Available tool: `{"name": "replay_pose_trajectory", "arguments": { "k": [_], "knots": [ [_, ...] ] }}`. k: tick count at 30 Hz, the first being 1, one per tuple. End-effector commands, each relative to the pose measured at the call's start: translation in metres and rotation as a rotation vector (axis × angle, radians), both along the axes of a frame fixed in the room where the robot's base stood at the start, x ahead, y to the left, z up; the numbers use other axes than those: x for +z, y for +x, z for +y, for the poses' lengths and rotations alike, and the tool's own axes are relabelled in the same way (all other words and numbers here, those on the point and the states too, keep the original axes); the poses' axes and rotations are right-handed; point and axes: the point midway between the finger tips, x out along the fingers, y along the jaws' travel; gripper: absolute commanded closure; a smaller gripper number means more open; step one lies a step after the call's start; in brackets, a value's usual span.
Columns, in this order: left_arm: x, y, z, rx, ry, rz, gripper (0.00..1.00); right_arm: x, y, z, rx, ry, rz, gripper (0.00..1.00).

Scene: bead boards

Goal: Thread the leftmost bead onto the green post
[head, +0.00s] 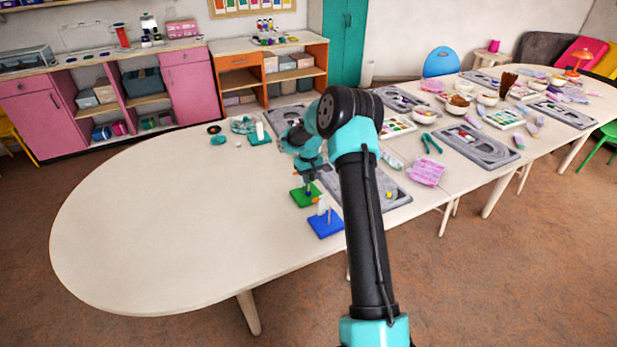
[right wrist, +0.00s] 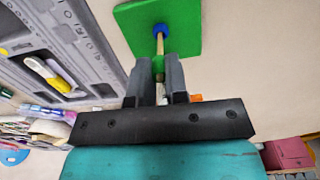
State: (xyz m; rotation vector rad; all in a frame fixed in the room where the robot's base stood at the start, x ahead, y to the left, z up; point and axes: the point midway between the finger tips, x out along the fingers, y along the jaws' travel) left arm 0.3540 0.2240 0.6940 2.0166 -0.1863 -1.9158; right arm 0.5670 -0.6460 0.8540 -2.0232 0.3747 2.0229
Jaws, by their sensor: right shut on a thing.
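The green board (head: 302,197) lies on the table, and its post stands under my right gripper (head: 308,180). In the right wrist view, the green board (right wrist: 185,20) has a pale wooden post (right wrist: 160,44) with a blue bead (right wrist: 160,29) around its base. My right gripper (right wrist: 160,75) is shut on a small green bead (right wrist: 158,66) in line with the post's free end. I cannot tell whether the bead is around the post or just off its tip. My left gripper is not in view.
A blue board (head: 325,225) stands close in front of the green board, with a white piece and a post on it. A grey tray (head: 392,192) lies just right. Small craft items (head: 243,126) lie behind. The table's left half is clear.

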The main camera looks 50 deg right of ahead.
Motion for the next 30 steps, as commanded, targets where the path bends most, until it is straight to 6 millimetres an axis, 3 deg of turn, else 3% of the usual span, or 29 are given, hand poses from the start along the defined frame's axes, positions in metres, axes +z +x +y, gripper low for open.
{"name": "replay_pose_trajectory", "arguments": {
  "k": [4, 5, 13, 23, 30],
  "knots": [
    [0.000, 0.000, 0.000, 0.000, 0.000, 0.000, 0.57, 0.000, 0.000, 0.000, 0.000, 0.000, 0.000, 1.00],
    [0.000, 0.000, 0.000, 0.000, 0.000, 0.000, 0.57, 0.000, 0.000, 0.000, 0.000, 0.000, 0.000, 0.83],
    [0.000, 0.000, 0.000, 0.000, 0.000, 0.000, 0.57, 0.000, 0.000, 0.000, 0.000, 0.000, 0.000, 0.57],
    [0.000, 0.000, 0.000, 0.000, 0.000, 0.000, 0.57, 0.003, 0.000, 0.000, 0.000, 0.000, 0.000, 0.56],
    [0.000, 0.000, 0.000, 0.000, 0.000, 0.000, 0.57, 0.027, 0.001, 0.000, 0.001, -0.002, -0.003, 0.56]
  ]
}}
